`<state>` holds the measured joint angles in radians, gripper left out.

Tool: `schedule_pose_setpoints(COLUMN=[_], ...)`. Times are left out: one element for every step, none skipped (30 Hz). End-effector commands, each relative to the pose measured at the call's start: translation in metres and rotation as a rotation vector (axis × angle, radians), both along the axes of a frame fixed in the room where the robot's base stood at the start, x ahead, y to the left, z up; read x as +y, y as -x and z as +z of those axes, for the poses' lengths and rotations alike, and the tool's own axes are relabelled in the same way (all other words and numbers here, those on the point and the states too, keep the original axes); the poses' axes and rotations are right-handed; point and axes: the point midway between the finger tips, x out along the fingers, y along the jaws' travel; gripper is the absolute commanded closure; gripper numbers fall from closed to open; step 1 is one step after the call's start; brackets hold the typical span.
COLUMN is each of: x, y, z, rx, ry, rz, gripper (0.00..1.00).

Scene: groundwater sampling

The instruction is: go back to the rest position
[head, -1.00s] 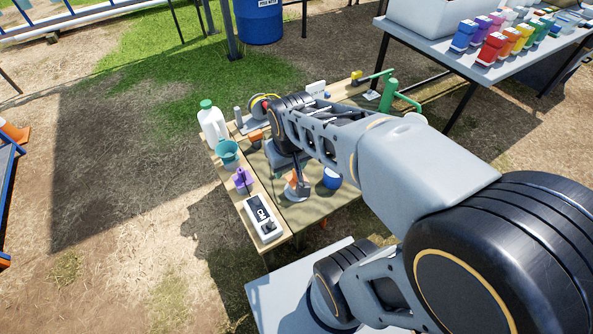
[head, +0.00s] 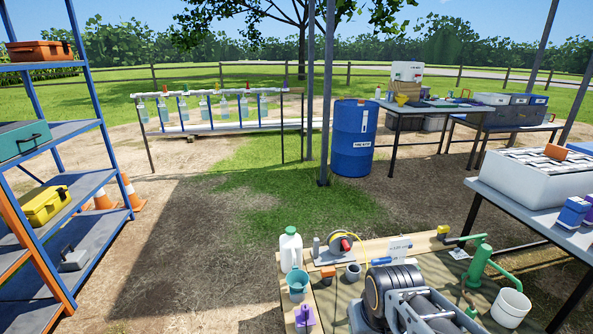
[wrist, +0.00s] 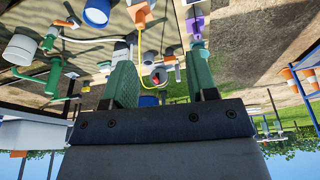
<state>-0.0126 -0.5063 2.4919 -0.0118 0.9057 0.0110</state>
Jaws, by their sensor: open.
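My gripper (wrist: 161,62) shows in the wrist view, its two green fingers wide apart with nothing between them. The wrist view is upside down, with sky along the bottom. Beyond the fingers it shows the red-and-yellow reel and a purple item (wrist: 193,24). In the head view my arm is folded low at the bottom right, over the wooden bench (head: 400,247), and my gripper is hidden there.
A blue drum (head: 354,138) stands behind. A blue shelf (head: 62,130) is left; open ground lies between.

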Motion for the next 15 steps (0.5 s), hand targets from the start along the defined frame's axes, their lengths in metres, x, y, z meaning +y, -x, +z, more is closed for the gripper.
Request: schedule_pose_setpoints(x=[0.001,0.001,0.002,0.003,0.003,0.004,0.005,0.006,0.006,0.006,0.006,0.007,0.006,0.005,0.004], y=[-0.001,-0.001,-0.002,-0.002,-0.003,-0.003,-0.004,-0.004,-0.005,-0.004,-0.004,-0.004,-0.003,-0.002,0.000], z=[0.031,0.042,0.057,0.069,0.081,0.097,0.110,0.123,0.140,0.152,0.165,0.181,0.191,0.201,0.212], rx=[-0.003,-0.004,-0.006,-0.007,-0.008,-0.010,-0.011,-0.012,-0.015,-0.019,-0.023,-0.028,-0.032,-0.039,-0.046], ry=[0.001,0.002,0.004,0.004,0.005,0.007,0.007,0.009,0.009,0.008,0.008,0.007,0.005,0.002,-0.002], rz=[0.003,0.005,0.006,0.007,0.009,0.011,0.013,0.014,0.016,0.016,0.016,0.016,0.016,0.012,0.009], gripper=[0.47,0.47,0.47,0.47,0.47,0.47,0.47,0.47,0.47,0.47,0.47,0.47,0.47,0.47,0.47])
